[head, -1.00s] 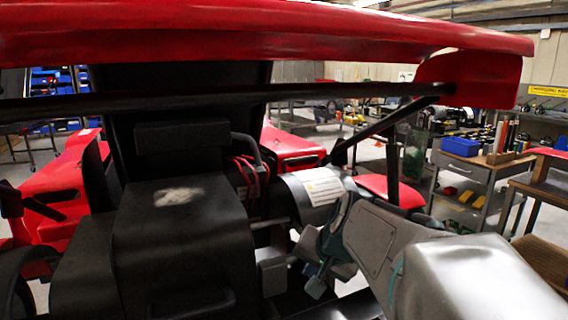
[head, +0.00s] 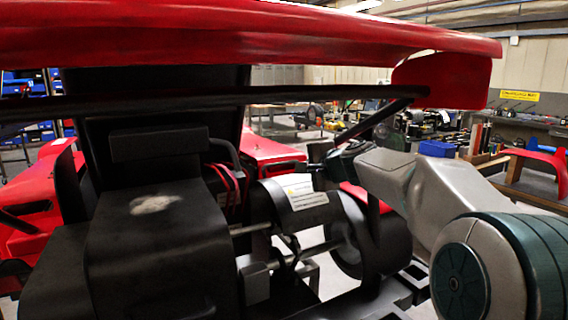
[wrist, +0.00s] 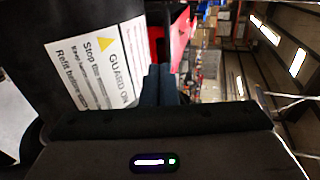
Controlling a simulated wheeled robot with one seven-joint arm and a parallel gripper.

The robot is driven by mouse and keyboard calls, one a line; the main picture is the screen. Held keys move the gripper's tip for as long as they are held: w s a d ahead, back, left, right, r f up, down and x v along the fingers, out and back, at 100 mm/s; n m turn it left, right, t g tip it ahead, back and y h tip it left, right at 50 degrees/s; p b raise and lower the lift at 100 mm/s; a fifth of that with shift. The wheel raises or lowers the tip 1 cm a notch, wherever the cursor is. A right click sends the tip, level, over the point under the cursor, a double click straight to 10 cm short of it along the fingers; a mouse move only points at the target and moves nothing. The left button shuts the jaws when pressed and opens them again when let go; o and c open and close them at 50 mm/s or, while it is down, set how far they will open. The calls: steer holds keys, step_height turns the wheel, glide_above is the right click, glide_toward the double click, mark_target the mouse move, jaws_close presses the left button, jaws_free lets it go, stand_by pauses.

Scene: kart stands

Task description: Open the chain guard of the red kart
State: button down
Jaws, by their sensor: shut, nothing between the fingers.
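The red kart's chain guard (head: 265,205) is a black curved cover right of the engine in the head view. It carries a white warning label (head: 306,192), which also shows close up in the wrist view (wrist: 95,65) with a yellow triangle and "GUARD ON". My gripper (head: 316,164) is shut and empty, just above and behind the label's upper edge. Its dark fingers (wrist: 160,86) show right of the label in the wrist view. I cannot tell whether they touch the guard. The guard's far side is hidden.
The red rear wing (head: 250,38) and a black crossbar (head: 200,100) span above the engine (head: 155,240). A thin rod and sprocket parts lie below the guard. A bench with a blue bin (head: 437,149) stands behind on the right.

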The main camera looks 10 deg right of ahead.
mark_target(280, 164)
steer(key=p+x, duration=0.2)
steer(key=x, duration=0.1)
steer(key=p+x, duration=0.1)
steer(key=x, duration=0.3)
steer(key=r+p+x, duration=0.1)
steer(key=p+x, duration=0.1)
steer(key=x, duration=0.2)
steer(key=shift+w+a+p, duration=0.15)
steer(key=shift+w+p, duration=0.15)
steer(key=shift+p, duration=0.05)
steer(key=shift+r, duration=0.2)
